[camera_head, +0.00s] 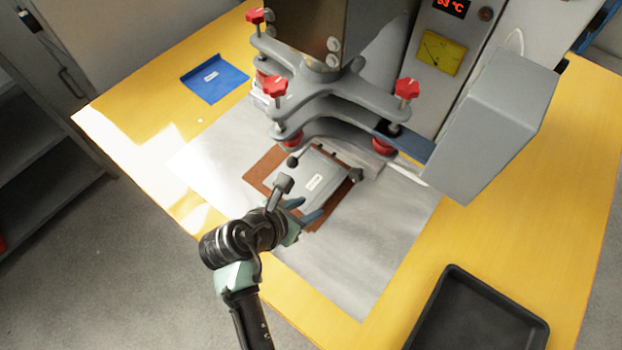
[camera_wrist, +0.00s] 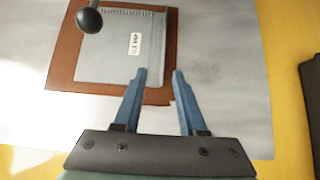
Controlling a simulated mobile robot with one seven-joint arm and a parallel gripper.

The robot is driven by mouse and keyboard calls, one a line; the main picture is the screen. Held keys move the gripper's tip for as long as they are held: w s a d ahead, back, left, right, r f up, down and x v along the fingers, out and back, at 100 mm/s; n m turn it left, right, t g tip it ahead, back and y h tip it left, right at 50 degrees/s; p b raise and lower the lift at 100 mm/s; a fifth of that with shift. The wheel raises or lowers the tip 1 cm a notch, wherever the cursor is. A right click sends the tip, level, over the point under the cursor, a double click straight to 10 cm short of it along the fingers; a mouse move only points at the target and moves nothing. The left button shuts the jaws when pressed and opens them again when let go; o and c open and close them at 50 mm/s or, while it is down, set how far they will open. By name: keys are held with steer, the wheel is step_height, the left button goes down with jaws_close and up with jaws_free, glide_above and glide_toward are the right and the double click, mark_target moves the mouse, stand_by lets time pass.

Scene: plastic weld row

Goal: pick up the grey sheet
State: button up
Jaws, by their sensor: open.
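The grey sheet (camera_head: 307,194) lies on a brown board under the front of the press and carries a small white label. My gripper (camera_head: 312,208) is at the near edge of the board. In the wrist view my gripper (camera_wrist: 159,72) is open and empty, its blue fingertips over the near right part of the sheet and board. I cannot tell how high the fingers are above them.
The brown board (camera_head: 262,168) rests on a metal plate (camera_head: 385,225) on the yellow table (camera_head: 130,110). The press (camera_head: 330,95) with red knobs overhangs the board's far side. A black ball-ended lever (camera_wrist: 89,20) stands near the sheet. A blue sheet (camera_head: 214,78) and black tray (camera_head: 480,315) lie apart.

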mark_target(322, 203)
steer(key=x, duration=0.2)
steer(key=b+x, duration=0.1)
steer(key=x, duration=0.2)
steer(key=shift+d, duration=0.4)
jaws_close()
stand_by(1.0)
